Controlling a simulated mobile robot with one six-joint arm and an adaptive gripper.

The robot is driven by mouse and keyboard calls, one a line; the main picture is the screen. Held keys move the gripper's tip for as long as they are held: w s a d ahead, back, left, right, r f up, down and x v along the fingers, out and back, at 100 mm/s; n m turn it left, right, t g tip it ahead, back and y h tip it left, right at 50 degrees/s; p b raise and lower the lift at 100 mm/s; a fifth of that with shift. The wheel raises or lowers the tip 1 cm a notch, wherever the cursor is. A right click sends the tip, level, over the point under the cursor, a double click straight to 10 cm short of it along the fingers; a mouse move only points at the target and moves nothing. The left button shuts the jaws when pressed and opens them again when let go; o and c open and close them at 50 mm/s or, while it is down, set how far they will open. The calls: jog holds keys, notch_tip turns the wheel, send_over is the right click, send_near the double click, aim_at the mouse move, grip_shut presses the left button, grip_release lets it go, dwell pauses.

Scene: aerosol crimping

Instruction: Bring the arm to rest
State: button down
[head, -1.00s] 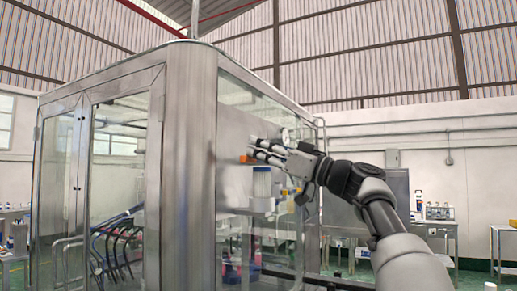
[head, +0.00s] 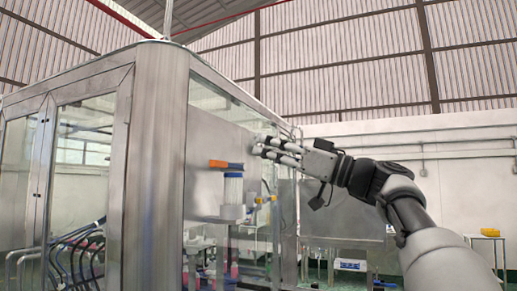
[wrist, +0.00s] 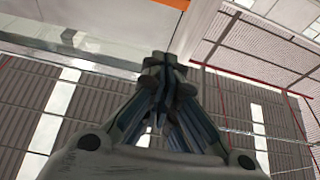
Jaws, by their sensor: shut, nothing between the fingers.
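My gripper (head: 262,147) is stretched out to the left in the head view, in front of the machine's side panel. Its fingers point left and the arm runs back to the lower right. In the wrist view my gripper (wrist: 163,68) is seen from behind, with its fingertips together and nothing between them. The wrist view looks up toward the roof and wall cladding. I cannot tell how far the fingertips are from the machine panel.
A large steel and glass machine enclosure (head: 158,150) fills the left side. An orange and blue fitting (head: 226,164) is on its side, below and left of the fingers. A yellow item (head: 490,232) stands on a bench at far right. Air above the arm is clear.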

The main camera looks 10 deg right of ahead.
dwell(0.4)
jog(key=s+a+f+m+g+h, duration=0.1)
jog(key=s+a+f+m+h, duration=0.2)
jog(key=f, duration=0.5)
jog(key=s+a+f+m+g+h, duration=0.1)
jog(key=s+a+f+m+h, duration=0.15)
jog(key=f, duration=0.55)
jog(key=s+a+f+m+g+h, duration=0.1)
jog(key=s+a+f+m+h, duration=0.25)
jog(key=f, duration=0.35)
jog(key=s+d+f+m+g+h, duration=0.1)
jog(key=s+d+f+h, duration=0.1)
jog(key=s+f, duration=0.6)
jog(key=s+d+f+g+h, duration=0.2)
jog(key=s+f, duration=0.6)
jog(key=f, duration=0.4)
jog(key=s+d+f+m+g+h, duration=0.1)
jog(key=s+d+f+g+h, duration=0.1)
jog(key=s+d+f+h, duration=0.2)
jog(key=s+f+h, duration=0.1)
jog(key=s+f, duration=0.2)
jog(key=f, duration=0.4)
jog(key=shift+s+m, duration=0.3)
jog(key=shift+s, duration=0.1)
